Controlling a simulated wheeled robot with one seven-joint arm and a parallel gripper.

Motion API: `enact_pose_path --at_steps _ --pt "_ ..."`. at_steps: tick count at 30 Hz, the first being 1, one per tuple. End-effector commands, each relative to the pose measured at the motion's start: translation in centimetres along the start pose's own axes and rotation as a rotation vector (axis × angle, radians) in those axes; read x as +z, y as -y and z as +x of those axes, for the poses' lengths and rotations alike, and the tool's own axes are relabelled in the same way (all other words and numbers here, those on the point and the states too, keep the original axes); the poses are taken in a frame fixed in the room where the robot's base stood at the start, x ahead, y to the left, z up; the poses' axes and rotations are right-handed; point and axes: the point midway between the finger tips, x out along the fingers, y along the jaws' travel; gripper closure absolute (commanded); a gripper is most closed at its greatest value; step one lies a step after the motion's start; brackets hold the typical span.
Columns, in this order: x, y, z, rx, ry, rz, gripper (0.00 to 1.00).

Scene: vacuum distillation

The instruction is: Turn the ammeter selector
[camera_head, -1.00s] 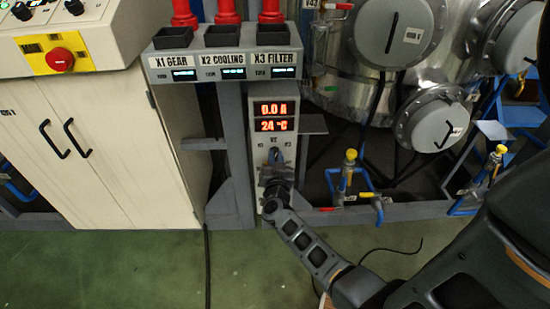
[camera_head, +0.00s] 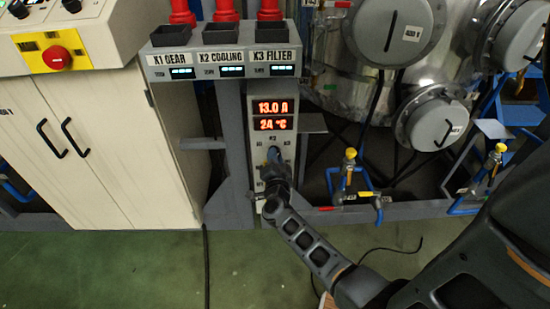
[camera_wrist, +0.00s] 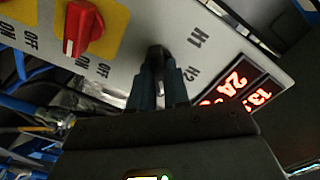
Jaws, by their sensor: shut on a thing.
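The ammeter panel (camera_head: 257,140) is a narrow grey upright box with two red-lit displays. The upper display (camera_head: 272,107) reads 13.0 A and the lower one (camera_head: 273,124) reads 24 °C. They also show tilted in the wrist view (camera_wrist: 241,88). The selector (camera_head: 274,154) is a small dark knob below the displays, with position labels around it. My gripper (camera_head: 275,169) is shut on it from the front. In the wrist view, the two fingers (camera_wrist: 157,78) close around the dark knob (camera_wrist: 157,53) and hide much of it.
A red rotary switch (camera_wrist: 82,28) on a yellow plate sits close to the fingers. A shelf box labelled X1 GEAR, X2 COOLING, X3 FILTER (camera_head: 222,62) overhangs the panel. Yellow-topped valves (camera_head: 350,154) and blue pipes stand right. A cream cabinet (camera_head: 100,150) stands left.

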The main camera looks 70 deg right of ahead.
Motion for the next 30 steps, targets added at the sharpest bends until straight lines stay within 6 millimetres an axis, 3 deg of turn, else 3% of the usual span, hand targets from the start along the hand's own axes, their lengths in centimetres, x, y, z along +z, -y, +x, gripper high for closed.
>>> enact_pose_path --at_steps 14,15,21,30 --pt "0.00 -0.04 -0.02 0.001 0.000 0.015 1.00" --pt "0.00 -0.05 -0.02 0.001 0.000 0.015 0.80" --pt "0.00 -0.04 -0.01 0.001 0.000 0.014 0.61" --pt "0.01 -0.03 -0.21 0.000 0.001 0.013 0.58"
